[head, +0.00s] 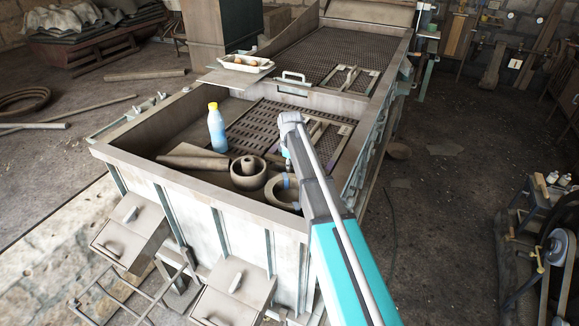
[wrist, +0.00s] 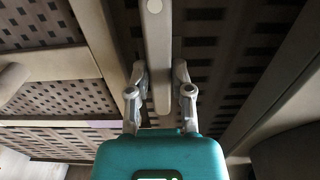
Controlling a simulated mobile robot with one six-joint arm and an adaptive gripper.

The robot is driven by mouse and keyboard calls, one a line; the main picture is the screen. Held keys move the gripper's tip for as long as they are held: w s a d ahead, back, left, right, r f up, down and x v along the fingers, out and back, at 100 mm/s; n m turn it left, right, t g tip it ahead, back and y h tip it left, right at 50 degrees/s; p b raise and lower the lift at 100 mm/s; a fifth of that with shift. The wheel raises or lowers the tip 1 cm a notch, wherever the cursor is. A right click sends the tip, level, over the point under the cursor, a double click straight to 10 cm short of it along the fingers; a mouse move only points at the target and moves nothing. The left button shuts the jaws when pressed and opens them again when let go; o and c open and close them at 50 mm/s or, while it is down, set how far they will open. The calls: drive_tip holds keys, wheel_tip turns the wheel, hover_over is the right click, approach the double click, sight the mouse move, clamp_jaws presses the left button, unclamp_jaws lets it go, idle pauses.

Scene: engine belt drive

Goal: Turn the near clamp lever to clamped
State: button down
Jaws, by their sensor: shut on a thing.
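The near clamp lever (wrist: 157,40) is a grey bar with a round pale boss at its upper end in the wrist view. It runs lengthwise in the picture above a perforated screen. My gripper (wrist: 161,74) is shut on the lever's lower end, with one finger on each side of it. In the head view my arm reaches over the near bin's front wall. It hides most of the near lever and the gripper there. I cannot tell from these views whether the lever is at clamped.
A blue bottle with a yellow cap (head: 216,128) stands left of my arm. Round clay-coloured pots (head: 248,173) and a ring-shaped piece (head: 283,190) lie near the front wall. A white tray (head: 247,63) rests on the left ledge. A second lever (head: 349,77) is on the far screen.

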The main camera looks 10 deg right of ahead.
drive_tip(key=shift+m, duration=0.4)
drive_tip(key=m, duration=0.3)
drive_tip(key=shift+w, duration=0.1)
drive_tip(key=m, duration=0.4)
drive_tip(key=shift+m, duration=0.4)
drive_tip(key=m, duration=0.9)
